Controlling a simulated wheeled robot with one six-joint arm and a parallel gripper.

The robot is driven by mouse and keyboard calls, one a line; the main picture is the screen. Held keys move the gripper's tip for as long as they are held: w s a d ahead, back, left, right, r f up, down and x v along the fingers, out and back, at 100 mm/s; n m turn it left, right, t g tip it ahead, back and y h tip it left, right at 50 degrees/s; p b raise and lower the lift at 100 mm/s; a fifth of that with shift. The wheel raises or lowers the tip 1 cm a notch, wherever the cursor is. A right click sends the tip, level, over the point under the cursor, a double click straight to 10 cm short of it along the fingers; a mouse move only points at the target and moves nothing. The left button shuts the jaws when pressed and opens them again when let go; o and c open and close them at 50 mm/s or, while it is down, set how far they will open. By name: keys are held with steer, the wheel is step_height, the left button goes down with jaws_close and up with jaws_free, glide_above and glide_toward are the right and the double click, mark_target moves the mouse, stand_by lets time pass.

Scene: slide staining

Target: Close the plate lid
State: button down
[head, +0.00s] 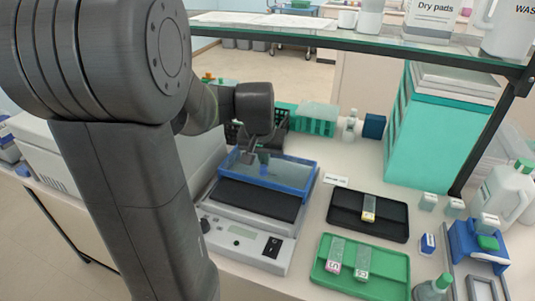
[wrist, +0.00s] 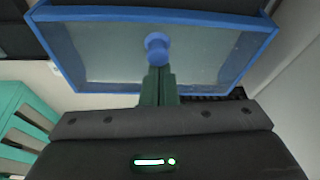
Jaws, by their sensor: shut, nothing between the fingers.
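The plate lid (head: 296,172) is a clear panel in a blue frame, standing raised and tilted at the back of the warming plate (head: 252,198). The plate's dark surface is uncovered. In the wrist view the lid (wrist: 105,62) fills the upper part, with a round blue knob (wrist: 157,43) at its middle. My gripper (wrist: 159,72) is shut with nothing between its fingers. Its tips are at the knob's near edge in that view; I cannot tell whether they touch. In the head view my gripper (head: 260,160) is at the lid, its tips partly hard to make out.
A black tray (head: 385,228) with one slide and a green tray (head: 335,285) with two slides lie to the right of the plate. A teal cabinet (head: 432,140) stands behind them. A glass shelf (head: 350,40) with bottles crosses above. A green rack (head: 315,120) stands behind the lid.

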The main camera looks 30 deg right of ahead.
steer(key=s+a, duration=0.4)
steer(key=a, duration=0.1)
steer(key=s+a, duration=0.2)
steer(key=a, duration=0.1)
steer(key=shift+s+a+b, duration=0.2)
steer(key=shift+s+b, duration=0.15)
steer(key=shift+b, duration=0.05)
steer(key=shift+s+a+f, duration=0.1)
steer(key=shift+s+a, duration=0.1)
steer(key=p+v, duration=0.1)
steer(key=v, duration=1.3)
steer(key=shift+w+d, duration=0.15)
steer(key=x, duration=1.2)
steer(key=shift+b, duration=0.4)
